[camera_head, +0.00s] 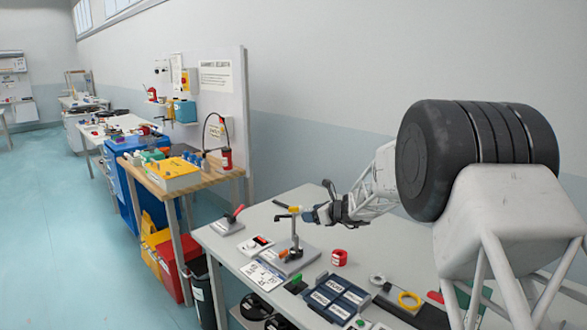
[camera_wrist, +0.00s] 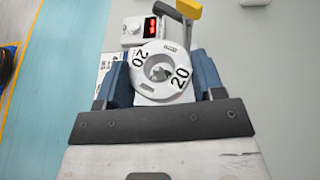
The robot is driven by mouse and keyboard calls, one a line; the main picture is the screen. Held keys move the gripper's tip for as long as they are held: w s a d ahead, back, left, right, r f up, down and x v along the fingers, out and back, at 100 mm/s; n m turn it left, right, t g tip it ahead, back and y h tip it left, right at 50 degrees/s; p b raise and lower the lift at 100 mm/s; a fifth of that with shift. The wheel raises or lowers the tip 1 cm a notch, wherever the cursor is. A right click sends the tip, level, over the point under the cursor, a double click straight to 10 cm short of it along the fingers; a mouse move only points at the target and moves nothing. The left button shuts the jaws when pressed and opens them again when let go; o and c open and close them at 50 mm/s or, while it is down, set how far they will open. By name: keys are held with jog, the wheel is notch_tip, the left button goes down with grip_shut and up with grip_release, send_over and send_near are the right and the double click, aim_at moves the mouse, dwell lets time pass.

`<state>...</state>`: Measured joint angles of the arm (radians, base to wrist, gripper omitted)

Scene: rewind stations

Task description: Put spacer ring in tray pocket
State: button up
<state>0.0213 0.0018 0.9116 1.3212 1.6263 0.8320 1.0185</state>
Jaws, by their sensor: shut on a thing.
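A white spacer ring (camera_wrist: 150,83) marked "20" sits between the blue fingers of my gripper (camera_wrist: 163,78) in the wrist view. My gripper is shut on it, and grey shapes show through its round hole. In the head view my gripper (camera_head: 316,214) is above the bench, just right of an upright grey stand (camera_head: 295,236) with a yellow-tipped lever. The ring cannot be made out in that view. The dark blue tray (camera_head: 338,298) with labelled pockets lies nearer the bench's front, below my gripper in the picture. The pocket labels are too small to read surely.
A red roll (camera_head: 339,258) stands between the stand and the tray. A grey ring (camera_head: 377,280) and a yellow ring (camera_head: 409,300) lie right of the tray. A display box (camera_head: 255,245) and a red-handled device (camera_head: 228,222) are on the left.

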aim_at(311, 210)
jog(key=shift+s+d+r+m+t+h, duration=0.35)
jog(key=shift+d+r+m+t+h, duration=0.2)
jog(key=shift+d+m, duration=0.1)
jog(key=shift+s+d+r+m+t+h, duration=0.3)
jog(key=shift+d+r+m+t+h, duration=0.15)
jog(key=shift+d+m+t+h, duration=0.15)
jog(key=s+d+r+m+t+h, duration=0.3)
jog(key=s+d+r+m+h, duration=0.1)
jog(key=d+m+h, duration=0.3)
jog(key=shift+s+d+r+h, duration=0.35)
jog(key=shift+s+d+h, duration=0.15)
jog(key=shift+s+h, duration=0.05)
dwell(0.3)
jog(key=shift+d+r+m, duration=0.1)
jog(key=shift+m, duration=0.15)
jog(key=shift+s+d+r, duration=0.1)
jog(key=shift+s+d, duration=0.1)
jog(key=shift+w+a, duration=0.15)
dwell(0.4)
jog(key=shift+w+a+f, duration=0.15)
jog(key=shift+a+f, duration=0.05)
jog(key=shift+f, duration=0.05)
jog(key=shift+y, duration=0.3)
